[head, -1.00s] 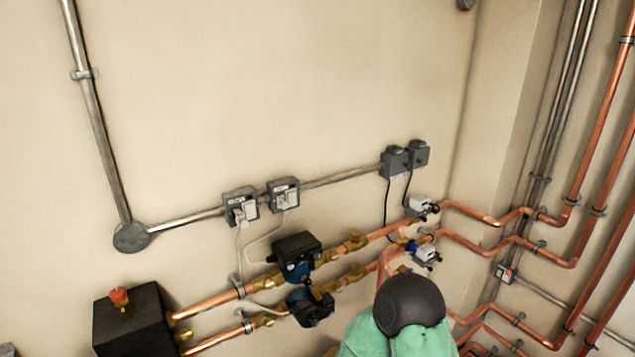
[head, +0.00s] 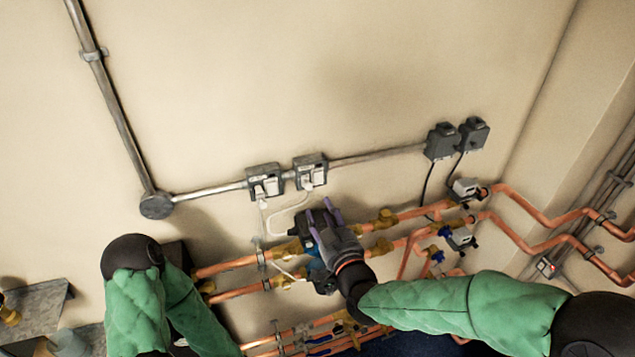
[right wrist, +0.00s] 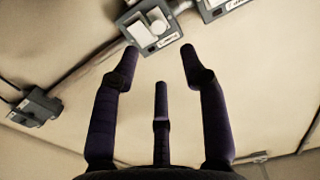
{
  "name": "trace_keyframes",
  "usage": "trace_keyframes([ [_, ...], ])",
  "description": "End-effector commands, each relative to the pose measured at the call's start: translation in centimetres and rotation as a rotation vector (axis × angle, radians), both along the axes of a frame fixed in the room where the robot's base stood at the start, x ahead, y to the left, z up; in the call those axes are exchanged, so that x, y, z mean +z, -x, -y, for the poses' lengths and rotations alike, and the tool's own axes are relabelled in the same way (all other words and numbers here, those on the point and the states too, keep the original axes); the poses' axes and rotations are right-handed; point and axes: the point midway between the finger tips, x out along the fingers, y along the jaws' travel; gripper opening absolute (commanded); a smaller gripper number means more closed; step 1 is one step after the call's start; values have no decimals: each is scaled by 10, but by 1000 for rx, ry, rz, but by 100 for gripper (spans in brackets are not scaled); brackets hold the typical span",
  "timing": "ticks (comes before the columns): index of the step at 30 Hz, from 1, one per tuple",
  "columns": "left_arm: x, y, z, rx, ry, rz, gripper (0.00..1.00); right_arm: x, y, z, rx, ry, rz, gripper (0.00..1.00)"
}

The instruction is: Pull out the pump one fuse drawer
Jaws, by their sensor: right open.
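Two grey fused switch boxes with white fronts are on the wall, a left one (head: 265,181) and a right one (head: 311,171). Their labels are too small to read, so I cannot tell which is pump one. My right gripper (head: 321,212) is open and empty, below the right box and in front of the pumps. In the right wrist view, one box (right wrist: 151,27) lies just beyond the dark fingers (right wrist: 160,68), apart from them. The other box (right wrist: 217,7) is cut by the top edge. My left arm shows at lower left; its gripper is not visible.
A metal conduit (head: 378,156) links the boxes to two dark grey boxes (head: 441,141) at right. Pumps (head: 318,224) and copper pipes (head: 228,266) run below, partly behind my right gripper. White cables (head: 284,213) hang under the switch boxes. The wall above is clear.

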Motion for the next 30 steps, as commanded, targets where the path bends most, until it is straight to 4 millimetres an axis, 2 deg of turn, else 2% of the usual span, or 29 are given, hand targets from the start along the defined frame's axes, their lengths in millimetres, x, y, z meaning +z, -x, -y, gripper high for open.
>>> trace_keyframes([
  [12, 13, 0, 0, 0, 0, 0, 40, 0, -58, -18, -2, -1, -3, 44],
  [18, 18, 0, 0, 0, 0, 0, 40, 0, -81, -26, -1, -1, -3, 44],
  [24, 20, 0, 0, 0, 0, 0, 40, -1, -92, -29, 0, -1, -3, 44],
  [30, 20, 0, 0, 0, 0, 0, 40, 0, -94, -30, -1, -2, -2, 44],
])
